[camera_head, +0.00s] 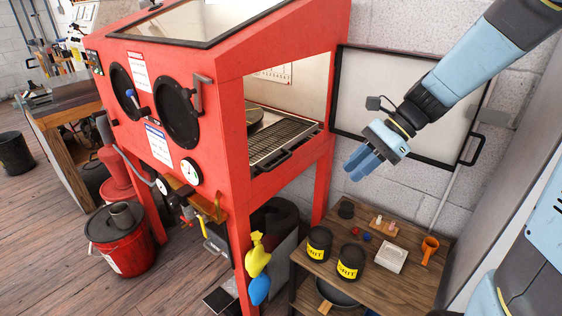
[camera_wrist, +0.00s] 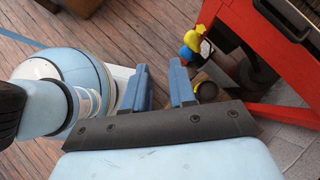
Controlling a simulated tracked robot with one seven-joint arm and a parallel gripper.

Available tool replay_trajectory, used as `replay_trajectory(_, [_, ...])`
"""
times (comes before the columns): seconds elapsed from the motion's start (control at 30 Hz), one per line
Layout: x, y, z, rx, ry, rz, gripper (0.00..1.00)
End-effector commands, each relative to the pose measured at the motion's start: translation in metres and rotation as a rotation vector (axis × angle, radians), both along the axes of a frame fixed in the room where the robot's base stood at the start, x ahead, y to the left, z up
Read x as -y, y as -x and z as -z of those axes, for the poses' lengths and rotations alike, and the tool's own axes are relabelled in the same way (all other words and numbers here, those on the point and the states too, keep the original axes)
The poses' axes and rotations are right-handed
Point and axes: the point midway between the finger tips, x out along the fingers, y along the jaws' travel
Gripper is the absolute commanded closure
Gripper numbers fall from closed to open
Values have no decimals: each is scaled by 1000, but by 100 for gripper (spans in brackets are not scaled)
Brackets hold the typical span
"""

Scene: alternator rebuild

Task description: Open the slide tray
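The slide tray (camera_head: 281,140) is a dark slatted grate inside the red blasting cabinet (camera_head: 228,110), seen through its open side. A black handle (camera_head: 271,161) sits on the tray's near edge, at the opening. A black bar handle, likely the same one, shows in the wrist view (camera_wrist: 283,20) at the top right. My gripper (camera_head: 362,164) has blue fingers and hangs in the air to the right of the opening, apart from the handle. In the wrist view my gripper (camera_wrist: 160,70) has its fingers spread with nothing between them.
The cabinet's side door (camera_head: 350,100) stands open against the wall behind my gripper. Below is a wooden bench (camera_head: 410,267) with black jars (camera_head: 319,243), a white box (camera_head: 391,257) and an orange cup (camera_head: 429,247).

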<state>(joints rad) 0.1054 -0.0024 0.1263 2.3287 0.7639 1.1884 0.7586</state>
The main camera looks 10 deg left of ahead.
Motion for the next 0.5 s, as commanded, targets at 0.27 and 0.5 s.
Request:
replay_trajectory(0.27, [-32,-44,32,-390,-171,255,75])
replay_trajectory(0.5, [-53,-85,62,-742,-310,460,75])
